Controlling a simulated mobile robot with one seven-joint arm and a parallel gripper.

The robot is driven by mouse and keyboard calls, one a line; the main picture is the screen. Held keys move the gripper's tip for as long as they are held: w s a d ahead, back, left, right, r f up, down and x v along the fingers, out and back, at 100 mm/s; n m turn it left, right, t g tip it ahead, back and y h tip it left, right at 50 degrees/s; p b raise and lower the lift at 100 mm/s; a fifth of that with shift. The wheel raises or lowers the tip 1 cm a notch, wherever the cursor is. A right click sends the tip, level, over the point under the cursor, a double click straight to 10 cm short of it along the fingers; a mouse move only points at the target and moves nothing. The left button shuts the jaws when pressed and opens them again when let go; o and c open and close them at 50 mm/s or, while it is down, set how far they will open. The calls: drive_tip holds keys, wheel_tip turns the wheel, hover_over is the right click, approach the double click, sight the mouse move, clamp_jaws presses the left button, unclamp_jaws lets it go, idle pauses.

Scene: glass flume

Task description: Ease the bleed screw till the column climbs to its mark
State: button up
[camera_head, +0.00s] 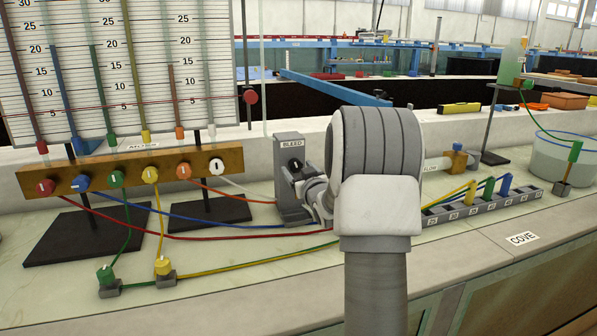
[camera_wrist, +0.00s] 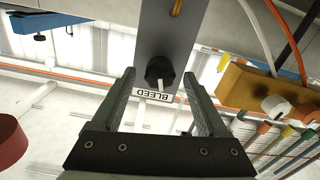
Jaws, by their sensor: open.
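The bleed screw is a black knob (camera_head: 295,165) on an upright grey block (camera_head: 289,205) labelled BLEED. The wrist view shows the knob (camera_wrist: 160,70) between the tips of my open gripper (camera_wrist: 158,77), with clear space to each finger. Whether the fingers reach its depth, I cannot tell. In the head view my gripper (camera_head: 298,184) is at the block's front, partly hidden by my wrist. Coloured columns, including blue (camera_head: 66,95), green (camera_head: 105,95) and orange (camera_head: 175,100), stand before a ruled scale board (camera_head: 155,60). A thin red line crosses it low down.
A brass manifold (camera_head: 130,170) with several coloured knobs stands left of the block. Red, blue and yellow tubes run across the bench in front. A numbered rack (camera_head: 480,208) with coloured plugs and a clear tank (camera_head: 562,155) stand at right.

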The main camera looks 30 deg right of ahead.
clamp_jaws()
idle(0.4)
drive_tip(key=m, duration=0.4)
idle(0.4)
unclamp_jaws()
